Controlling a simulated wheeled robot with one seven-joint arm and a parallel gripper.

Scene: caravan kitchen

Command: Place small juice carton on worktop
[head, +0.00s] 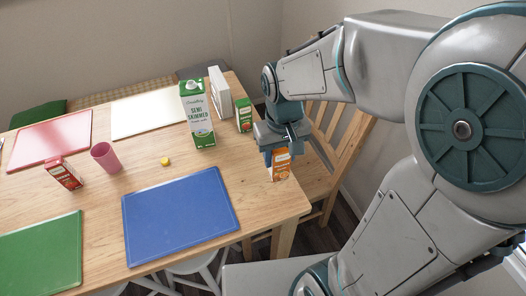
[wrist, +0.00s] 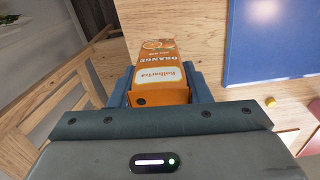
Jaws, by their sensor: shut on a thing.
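My gripper (head: 279,158) is shut on a small orange juice carton (head: 280,171) near the right edge of the wooden table (head: 270,204). In the wrist view the carton (wrist: 158,75) stands between the two fingers of my gripper (wrist: 162,88), with its orange label showing. I cannot tell whether its base touches the table. No surface other than the table is plainly in view as a worktop.
A green-and-white milk carton (head: 197,115), a small green carton (head: 244,114) and a white upright object (head: 220,94) stand left of my gripper. A wooden chair (head: 345,135) stands at right.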

